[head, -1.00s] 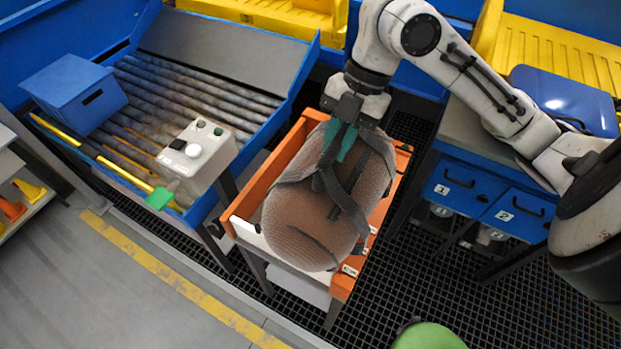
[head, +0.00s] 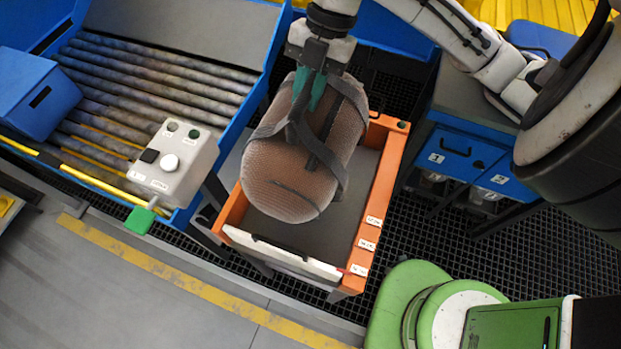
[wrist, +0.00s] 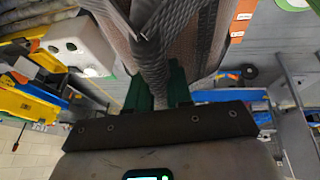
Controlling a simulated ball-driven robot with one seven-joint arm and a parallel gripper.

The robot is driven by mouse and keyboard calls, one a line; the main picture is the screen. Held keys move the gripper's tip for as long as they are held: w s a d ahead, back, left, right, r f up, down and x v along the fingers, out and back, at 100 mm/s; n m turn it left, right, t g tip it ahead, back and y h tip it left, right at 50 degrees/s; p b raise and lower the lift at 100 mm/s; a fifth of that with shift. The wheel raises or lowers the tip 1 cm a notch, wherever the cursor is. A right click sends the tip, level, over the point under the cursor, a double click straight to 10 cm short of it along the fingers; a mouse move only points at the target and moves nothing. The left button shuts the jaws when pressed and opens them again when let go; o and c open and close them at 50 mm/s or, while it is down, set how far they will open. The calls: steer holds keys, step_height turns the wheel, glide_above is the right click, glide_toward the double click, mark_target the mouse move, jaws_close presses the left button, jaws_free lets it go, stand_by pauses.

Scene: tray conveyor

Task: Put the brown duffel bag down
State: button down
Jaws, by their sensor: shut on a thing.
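The brown duffel bag (head: 285,185) has a mesh-like surface and dark straps. It hangs tilted from my gripper (head: 308,95), whose green fingers are shut on its dark straps at the top. The bag is over the left part of an orange-sided tray (head: 383,185) with a grey floor and a white front edge. Whether the bag's underside touches the tray is hidden. In the wrist view the bag (wrist: 200,40) and its bunched strap rise between the green fingers (wrist: 157,95).
A roller conveyor (head: 165,75) with a blue box (head: 35,95) and a grey control box (head: 175,160) lies left. Blue drawers (head: 455,155) stand right. Black grating (head: 420,220) surrounds the tray stand.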

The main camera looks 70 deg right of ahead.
mark_target(328, 94)
steer(key=shift+s+a+f, duration=0.15)
steer(key=shift+a+f, duration=0.05)
steer(key=shift+a, duration=0.05)
steer(key=shift+f, duration=0.25)
steer(key=shift+d+f, duration=0.1)
steer(key=shift+f, duration=0.85)
step_height(328, 94, down, 13)
steer(key=shift+f, duration=0.15)
steer(key=c, duration=1)
jaws_free()
steer(key=v, duration=1.2)
steer(key=shift+s+f, duration=0.1)
